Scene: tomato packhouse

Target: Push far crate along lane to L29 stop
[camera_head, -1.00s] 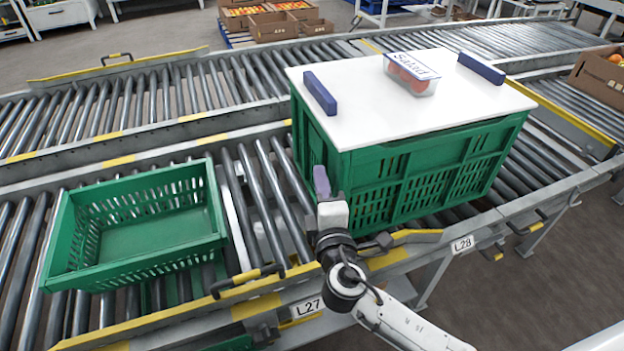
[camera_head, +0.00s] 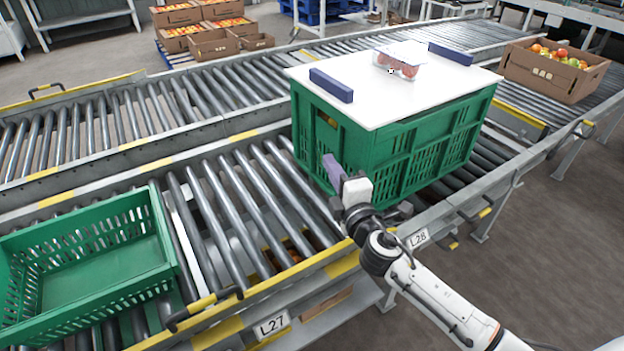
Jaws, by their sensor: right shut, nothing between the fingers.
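The far crate (camera_head: 420,152) is a large green slatted crate on the roller lane (camera_head: 228,205). A white board (camera_head: 385,92) with two purple blocks lies on top of it, and a clear punnet of red fruit (camera_head: 398,62) sits on the board. My right gripper (camera_head: 338,180) is shut and empty at the crate's near left end, close against its wall; actual contact is hard to tell. The L28 label (camera_head: 418,238) is on the lane's front rail beside my right arm. No L29 label shows. My left gripper is not in view.
A low empty green crate (camera_head: 160,235) stands on the rollers at left, near the L27 label (camera_head: 271,325). Bare rollers lie between the two crates. A cardboard box of tomatoes (camera_head: 530,75) stands on the line at right. A parallel roller line (camera_head: 110,125) runs behind.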

